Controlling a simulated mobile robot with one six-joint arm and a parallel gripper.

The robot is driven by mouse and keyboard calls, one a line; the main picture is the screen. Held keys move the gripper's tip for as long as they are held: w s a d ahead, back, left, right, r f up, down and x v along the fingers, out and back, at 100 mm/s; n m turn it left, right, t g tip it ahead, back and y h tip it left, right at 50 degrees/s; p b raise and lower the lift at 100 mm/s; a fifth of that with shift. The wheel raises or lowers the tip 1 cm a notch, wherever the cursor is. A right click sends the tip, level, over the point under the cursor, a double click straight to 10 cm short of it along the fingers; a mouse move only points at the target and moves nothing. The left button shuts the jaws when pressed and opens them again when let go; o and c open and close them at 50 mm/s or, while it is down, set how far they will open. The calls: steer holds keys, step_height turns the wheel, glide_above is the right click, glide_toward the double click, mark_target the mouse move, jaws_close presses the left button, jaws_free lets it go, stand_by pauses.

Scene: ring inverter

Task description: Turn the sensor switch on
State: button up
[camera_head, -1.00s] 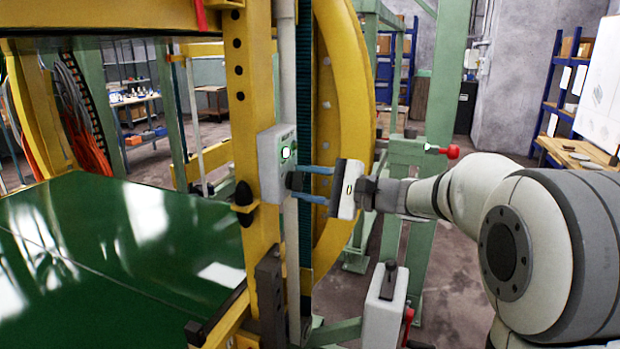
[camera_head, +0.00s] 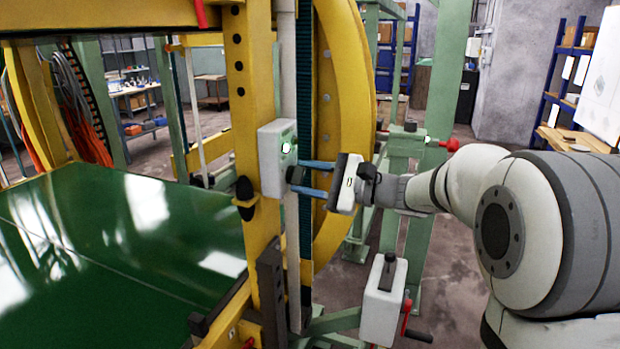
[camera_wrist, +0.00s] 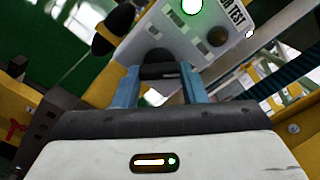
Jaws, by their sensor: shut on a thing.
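The pale grey sensor box (camera_head: 268,162) is fixed to the yellow post, with a lit green-white lamp (camera_head: 286,148) on its face. In the wrist view the lamp (camera_wrist: 192,6) glows at the top edge, beside partly cut-off lettering that reads "TEST". A black switch knob (camera_wrist: 158,67) sticks out low on the box face. My gripper (camera_head: 298,177) reaches it from the right in the head view. Its two blue fingers (camera_wrist: 158,84) are shut on the knob, one on each side. The fingers partly hide the knob, and its exact turn angle is hard to tell.
A yellow ring (camera_head: 352,110) stands close behind my gripper. A green table (camera_head: 110,225) lies left of the yellow post (camera_head: 240,90). A grey box with a red-armed crank (camera_head: 383,300) stands below my arm. A red knob (camera_head: 450,145) on a green frame is near my wrist.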

steer(key=o, duration=1)
steer(key=v, duration=0.7)
steer(key=shift+d+b, duration=0.3)
steer(key=shift+s, duration=0.1)
